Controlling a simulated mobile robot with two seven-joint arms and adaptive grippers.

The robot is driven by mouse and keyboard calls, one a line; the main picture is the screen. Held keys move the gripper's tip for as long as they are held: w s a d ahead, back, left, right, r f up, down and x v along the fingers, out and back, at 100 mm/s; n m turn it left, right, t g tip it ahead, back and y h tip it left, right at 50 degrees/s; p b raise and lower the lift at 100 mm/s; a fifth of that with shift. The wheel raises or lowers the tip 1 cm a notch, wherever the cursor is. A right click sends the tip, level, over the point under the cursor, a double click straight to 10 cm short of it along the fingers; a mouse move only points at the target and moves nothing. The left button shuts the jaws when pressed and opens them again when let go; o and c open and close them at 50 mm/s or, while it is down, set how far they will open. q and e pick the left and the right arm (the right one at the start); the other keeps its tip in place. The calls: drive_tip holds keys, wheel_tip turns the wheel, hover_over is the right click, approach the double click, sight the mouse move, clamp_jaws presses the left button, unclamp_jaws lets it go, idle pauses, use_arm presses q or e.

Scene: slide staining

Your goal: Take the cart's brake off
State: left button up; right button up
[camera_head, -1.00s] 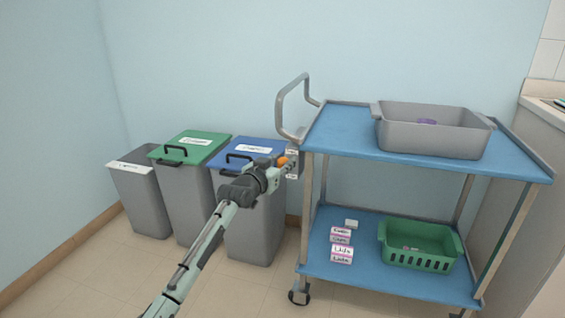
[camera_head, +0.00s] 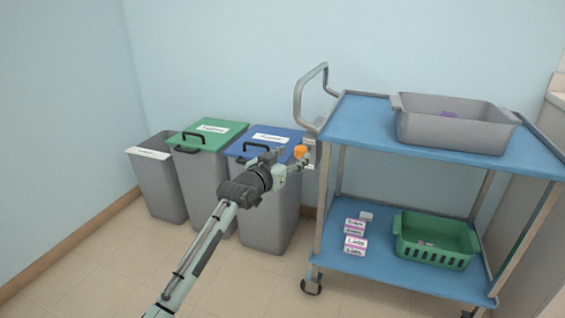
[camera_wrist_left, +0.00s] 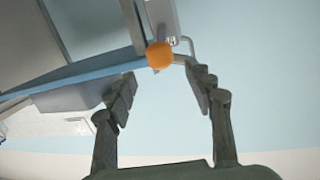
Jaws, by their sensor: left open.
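The cart (camera_head: 360,128) has blue shelves and a grey frame. An orange ball knob (camera_head: 300,151) shows at its left side, below the push handle (camera_head: 298,98), between two small white labels; I take it for the brake knob. My left gripper (camera_head: 291,167) is at the knob, its arm coming from the lower left. In the left wrist view the open fingers (camera_wrist_left: 162,82) point toward the orange knob (camera_wrist_left: 160,55), which appears between and just beyond the fingertips. Contact cannot be told. My right gripper is not in view.
Three bins, grey (camera_head: 160,180), green-lidded (camera_head: 208,138) and blue-lidded (camera_head: 258,138), stand left of the cart. A grey tub (camera_head: 455,130) sits on the top shelf. A green basket (camera_head: 430,249) and small boxes (camera_head: 355,245) are on the lower shelf.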

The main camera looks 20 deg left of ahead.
use_arm(q)
drive_tip(key=v, duration=0.6)
drive_tip(key=shift+s, duration=0.2)
drive_tip(key=s+f+g+y, duration=0.15)
drive_tip(key=s+f, duration=0.25)
drive_tip(key=f, duration=0.4)
drive_tip(key=s+f+g, duration=0.3)
drive_tip(key=s+f, duration=0.1)
drive_tip(key=f, duration=0.4)
drive_tip(key=s+a+f+g+y, duration=0.1)
drive_tip(key=s+f+g, duration=0.2)
drive_tip(key=s+f, duration=0.3)
drive_tip(key=s+a+f+g+y, duration=0.1)
drive_tip(key=s+f, duration=0.6)
drive_tip(key=s, duration=0.7)
drive_tip(key=s+a+f+n+g+y, duration=0.1)
drive_tip(key=s+a+f+g, duration=0.1)
drive_tip(key=s+f+g, duration=0.2)
drive_tip(key=s+f, duration=0.3)
drive_tip(key=s, duration=0.3)
drive_tip(key=shift+a+g, duration=0.35)
drive_tip(key=shift+a, duration=0.05)
drive_tip(key=shift+s+f, duration=0.1)
drive_tip(key=shift+f, duration=0.05)
